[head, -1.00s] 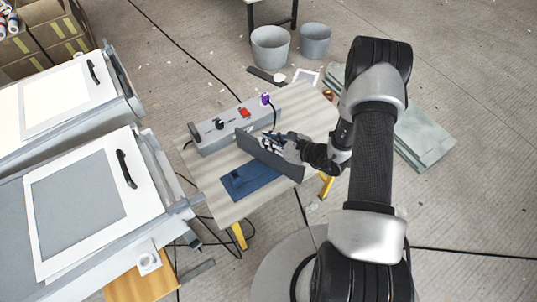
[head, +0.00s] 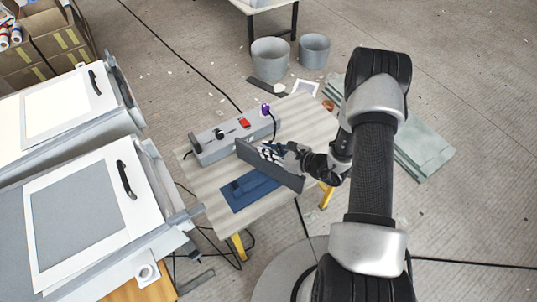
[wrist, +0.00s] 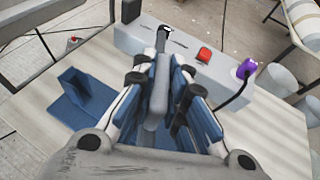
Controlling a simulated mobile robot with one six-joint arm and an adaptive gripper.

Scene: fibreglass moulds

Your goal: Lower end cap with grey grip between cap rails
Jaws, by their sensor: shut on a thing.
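My gripper (head: 284,158) is shut on a dark grey plate (head: 291,180), which I take as the end cap, and holds it over the small table. In the wrist view a narrow grey grip (wrist: 158,92) stands between the blue-padded fingers of my gripper (wrist: 160,80). A blue fixture (head: 238,196) with raised strips lies flat below and left of the plate. In the wrist view the blue fixture (wrist: 80,105) shows an upright block at left. I take its raised parts as the cap rails; the plate and fingers hide part of it. I see no contact between plate and fixture.
A grey control box (head: 208,151) with a red switch (head: 244,122) and purple plug (head: 265,108) sits along the table's (head: 215,214) far edge, close behind the plate. White-framed moulds (head: 48,268) stand at left. Two grey buckets (head: 270,58) are on the floor behind.

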